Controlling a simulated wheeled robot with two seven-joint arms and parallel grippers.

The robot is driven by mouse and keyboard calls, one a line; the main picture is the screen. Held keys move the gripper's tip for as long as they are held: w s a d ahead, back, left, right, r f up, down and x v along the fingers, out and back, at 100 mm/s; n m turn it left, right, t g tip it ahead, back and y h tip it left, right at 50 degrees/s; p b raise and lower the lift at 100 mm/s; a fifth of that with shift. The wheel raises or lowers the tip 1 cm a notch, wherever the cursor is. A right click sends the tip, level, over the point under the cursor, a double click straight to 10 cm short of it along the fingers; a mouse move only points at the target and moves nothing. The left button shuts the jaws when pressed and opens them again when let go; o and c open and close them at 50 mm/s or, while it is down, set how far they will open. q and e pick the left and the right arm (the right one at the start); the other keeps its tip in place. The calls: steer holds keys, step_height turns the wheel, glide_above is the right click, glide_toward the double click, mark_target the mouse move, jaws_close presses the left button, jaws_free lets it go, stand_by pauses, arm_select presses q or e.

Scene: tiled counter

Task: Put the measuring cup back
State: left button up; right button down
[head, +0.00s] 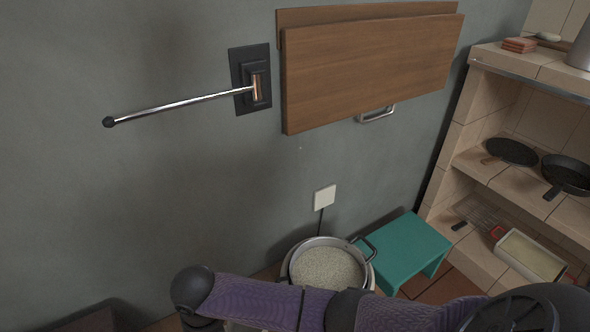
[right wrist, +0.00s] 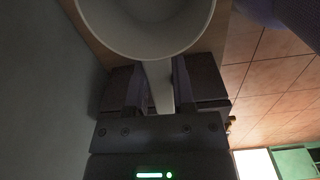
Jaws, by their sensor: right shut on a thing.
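The measuring cup (right wrist: 150,42) is a pale round cup at the top of the right wrist view, its upper part cut off by the frame. Its flat pale handle runs down between the dark fingers of my right gripper (right wrist: 159,90), which is shut on it. The inside of the cup that shows looks empty. In the head view neither the cup nor either gripper can be made out; one of my purple arms crosses the bottom edge.
A pot of pale grains (head: 328,270) stands by the wall, partly behind my arm. A teal stool (head: 407,250) is beside it. A metal rod (head: 180,103) and a wooden flap (head: 375,65) jut from the wall. Tiled shelves (head: 480,160) with pans are at right.

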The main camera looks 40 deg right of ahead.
arm_select(q)
step_height(320, 180, down, 5)
steer(key=b, duration=0.6)
arm_select(e)
steer(key=s+d+f+n, duration=0.1)
steer(key=s+f, duration=0.2)
steer(key=f, duration=0.3)
steer(key=s+d+f+n, duration=0.1)
steer(key=s+f+n, duration=0.1)
steer(key=f, duration=0.4)
steer(key=s+d+f+n, duration=0.1)
steer(key=s+f+n, duration=0.1)
steer(key=s+f, duration=0.2)
steer(key=shift+s+d+f, duration=0.1)
steer(key=shift+d+f, duration=0.1)
steer(key=shift+f, duration=0.35)
steer(key=shift+s+d+f, duration=0.1)
steer(key=shift+d+f, duration=0.1)
steer(key=shift+f, duration=0.3)
steer(key=shift+w+f+b, duration=0.25)
steer(key=shift+f+b, duration=0.55)
steer(key=shift+f, duration=0.05)
arm_select(q)
steer(key=w, duration=0.7)
steer(key=shift+w, duration=0.1)
arm_select(e)
steer(key=shift+f, duration=0.1)
steer(key=shift+c, duration=2.3)
jaws_free()
